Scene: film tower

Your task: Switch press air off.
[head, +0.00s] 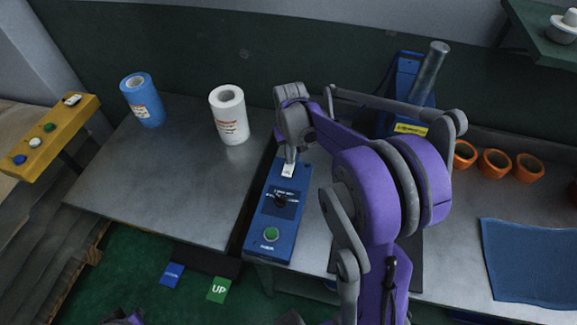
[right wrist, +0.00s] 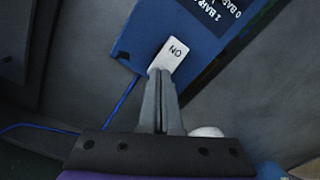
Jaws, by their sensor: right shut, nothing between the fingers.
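The blue control box (head: 285,225) lies on the bench, with a green button (head: 271,234) at its near end and a dark knob in its middle. A white switch (head: 288,170) sits at its far end; in the right wrist view the white switch (right wrist: 169,54) carries the letters ON. My right gripper (head: 290,158) is shut and empty, pointing down at the switch. In the right wrist view its fingertips (right wrist: 160,72) are at the switch's edge; I cannot tell if they touch. My left gripper is not in view.
A blue press (head: 406,72) stands behind my right arm. A blue roll (head: 143,100) and a white roll (head: 230,114) stand on the left table. Several orange rings (head: 495,163) and a blue mat (head: 532,262) lie right. A yellow button panel (head: 47,137) is far left.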

